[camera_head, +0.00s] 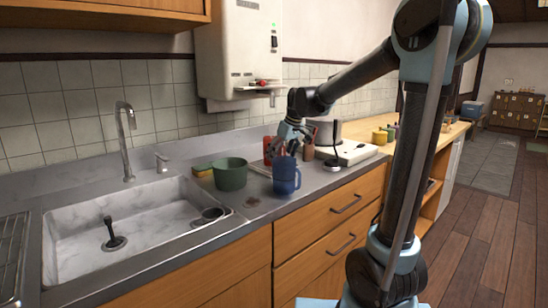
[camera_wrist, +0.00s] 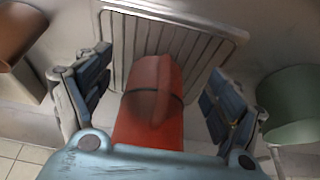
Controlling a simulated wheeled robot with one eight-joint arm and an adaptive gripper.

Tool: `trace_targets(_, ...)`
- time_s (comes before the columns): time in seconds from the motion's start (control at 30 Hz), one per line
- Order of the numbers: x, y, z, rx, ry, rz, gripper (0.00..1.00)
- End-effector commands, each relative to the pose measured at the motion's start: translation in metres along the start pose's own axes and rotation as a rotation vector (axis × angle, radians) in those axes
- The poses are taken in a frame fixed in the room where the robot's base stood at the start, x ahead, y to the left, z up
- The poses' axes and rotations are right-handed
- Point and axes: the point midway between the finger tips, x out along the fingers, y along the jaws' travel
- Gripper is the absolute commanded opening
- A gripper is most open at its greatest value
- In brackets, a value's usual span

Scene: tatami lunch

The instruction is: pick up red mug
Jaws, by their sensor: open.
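The red mug (camera_wrist: 152,95) lies between my gripper's two spread fingers in the wrist view, with a gap on each side. My gripper (camera_wrist: 160,75) is open and not closed on it. In the head view my gripper (camera_head: 283,143) hangs over the counter behind the blue mug. A bit of red (camera_head: 267,146), probably the red mug, shows at its left; the rest is hidden by the fingers. Below the red mug is a pale ribbed tray (camera_wrist: 205,45), which seems to be the tray (camera_head: 259,168) in the head view.
A blue mug (camera_head: 286,178) stands in front of my gripper. A green pot (camera_head: 230,175) is to the left, also at the right of the wrist view (camera_wrist: 290,105). A brown cup (camera_wrist: 18,35) is at the wrist view's left. The sink (camera_head: 150,232) lies farther left.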

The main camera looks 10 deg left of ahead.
Motion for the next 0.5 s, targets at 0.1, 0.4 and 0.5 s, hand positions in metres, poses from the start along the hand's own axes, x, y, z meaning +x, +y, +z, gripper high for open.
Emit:
trace_targets(0.1, 0.003, -0.001, -0.007, 0.0, 0.0, 0.0, 0.85)
trace_targets(0.4, 0.011, 0.0, -0.027, -0.001, 0.0, -0.001, 0.85)
trace_targets(0.5, 0.017, 0.0, -0.04, 0.0, 0.001, -0.001, 0.85)
